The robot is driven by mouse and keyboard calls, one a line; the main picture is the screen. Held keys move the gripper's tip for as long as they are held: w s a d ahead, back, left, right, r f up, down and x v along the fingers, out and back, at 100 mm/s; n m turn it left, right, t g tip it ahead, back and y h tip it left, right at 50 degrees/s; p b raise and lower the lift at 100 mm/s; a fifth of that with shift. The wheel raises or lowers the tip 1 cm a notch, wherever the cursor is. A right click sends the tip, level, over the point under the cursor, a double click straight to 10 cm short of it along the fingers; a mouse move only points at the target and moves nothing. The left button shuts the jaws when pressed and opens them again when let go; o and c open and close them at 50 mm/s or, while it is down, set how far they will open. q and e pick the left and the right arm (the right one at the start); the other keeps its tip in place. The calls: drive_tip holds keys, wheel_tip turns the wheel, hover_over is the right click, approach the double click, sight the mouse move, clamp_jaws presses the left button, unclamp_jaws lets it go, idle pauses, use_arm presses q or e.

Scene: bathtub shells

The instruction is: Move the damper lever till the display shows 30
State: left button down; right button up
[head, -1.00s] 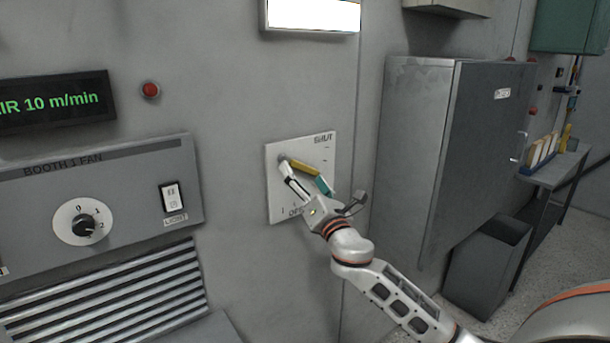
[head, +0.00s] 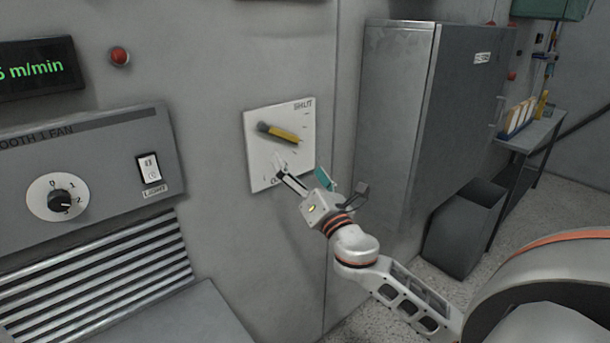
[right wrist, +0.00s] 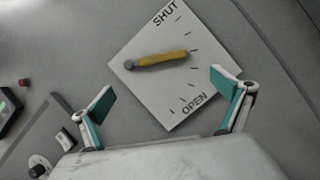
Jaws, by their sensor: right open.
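The damper lever is a yellow bar (head: 284,134) on a dark pivot, on a white plate (head: 258,168) marked SHUT at the top and OPEN at the bottom. It slopes slightly down to the right. In the right wrist view the lever (right wrist: 160,59) points toward the middle tick marks. My right gripper (head: 303,172) is open and empty, below the lever and apart from it. Its fingers (right wrist: 163,95) stand either side of the plate's lower part. The display (head: 40,68) is cut off at left; only a last digit, like 5 or 6, and "m/min" show. My left gripper is not in view.
The fan panel (head: 105,160) with a knob (head: 60,203) and light switch (head: 149,168) is left of the plate. A red button (head: 120,57) sits above it. A grey cabinet (head: 395,110) and a bin (head: 465,230) stand at right.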

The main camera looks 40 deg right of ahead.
drive_tip(key=shift+v, duration=1.7)
drive_tip(key=s+a+f+m+g+y, duration=0.1)
drive_tip(key=s+a+f+m+g, duration=0.15)
drive_tip(key=f, duration=0.55)
drive_tip(key=s+a+f+m+g+y, duration=0.15)
drive_tip(key=f+m, duration=0.25)
drive_tip(key=f, duration=0.4)
drive_tip(key=s+a+f+m+g, duration=0.1)
drive_tip(key=a+f+m, duration=0.2)
drive_tip(key=f, duration=0.5)
drive_tip(key=s+a+f+m+g+y, duration=0.1)
drive_tip(key=s+a+f+m+g, duration=0.2)
drive_tip(key=s+a+f+m, duration=0.3)
drive_tip(key=s+a+f+m+g+y, duration=0.2)
drive_tip(key=s+a+f+m, duration=0.4)
drive_tip(key=s+f, duration=0.5)
wheel_tip(320, 180, down, 2)
drive_tip(key=shift+s+f+m+g, duration=0.25)
drive_tip(key=shift+s+m+g, duration=0.15)
drive_tip(key=shift+m, duration=0.65)
drive_tip(key=shift+w, duration=0.1)
